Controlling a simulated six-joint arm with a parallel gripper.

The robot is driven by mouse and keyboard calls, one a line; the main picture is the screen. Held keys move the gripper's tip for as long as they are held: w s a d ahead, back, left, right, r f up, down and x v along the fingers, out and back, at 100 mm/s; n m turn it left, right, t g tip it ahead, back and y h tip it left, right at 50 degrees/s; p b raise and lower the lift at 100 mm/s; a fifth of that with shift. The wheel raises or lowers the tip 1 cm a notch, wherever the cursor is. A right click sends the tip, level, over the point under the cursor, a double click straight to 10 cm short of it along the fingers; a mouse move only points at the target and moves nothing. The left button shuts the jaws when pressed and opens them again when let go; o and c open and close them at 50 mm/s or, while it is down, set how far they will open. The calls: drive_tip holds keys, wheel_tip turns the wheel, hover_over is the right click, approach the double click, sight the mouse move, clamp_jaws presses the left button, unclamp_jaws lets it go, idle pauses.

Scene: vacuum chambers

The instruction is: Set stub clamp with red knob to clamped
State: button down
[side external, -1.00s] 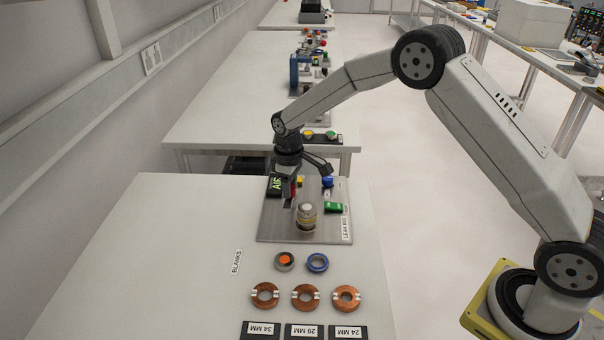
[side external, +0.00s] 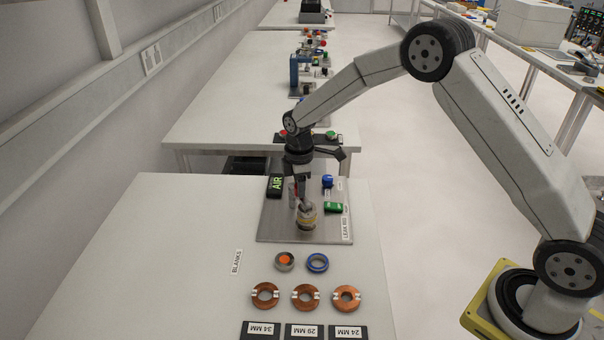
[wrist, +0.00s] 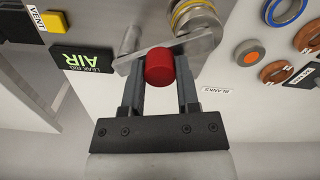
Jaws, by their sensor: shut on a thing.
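The red knob (wrist: 160,67) sits between the two fingers of my gripper (wrist: 160,80) in the wrist view, and my gripper is shut on it. The knob is on a flat silver clamp bar (wrist: 195,47) that reaches to the round stub (wrist: 196,18), which has a yellowish ring. Whether the bar presses on the stub I cannot tell. In the side view my gripper (side external: 302,190) is low over the rig plate, at the back of the stub (side external: 306,220). The knob is mostly hidden there.
The metal rig plate (side external: 275,228) carries an AIR sign (side external: 275,186), a blue knob (side external: 327,181) and a green part (side external: 333,207). The table's left side is clear.

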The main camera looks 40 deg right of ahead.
drive_tip(key=shift+c, duration=1.7)
unclamp_jaws()
drive_tip(key=shift+r, duration=0.1)
drive_tip(key=shift+r, duration=3.85)
drive_tip(key=shift+s, duration=0.1)
drive_tip(key=shift+s+r+m, duration=0.1)
drive_tip(key=shift+s+m, duration=0.3)
drive_tip(key=shift+s, duration=0.15)
drive_tip(key=s+f+m+t, duration=0.1)
drive_tip(key=s+m, duration=1)
drive_tip(key=s, duration=1.2)
drive_tip(key=shift+s+d+t, duration=0.15)
drive_tip(key=shift+d+t, duration=0.2)
drive_tip(key=shift+t, duration=0.45)
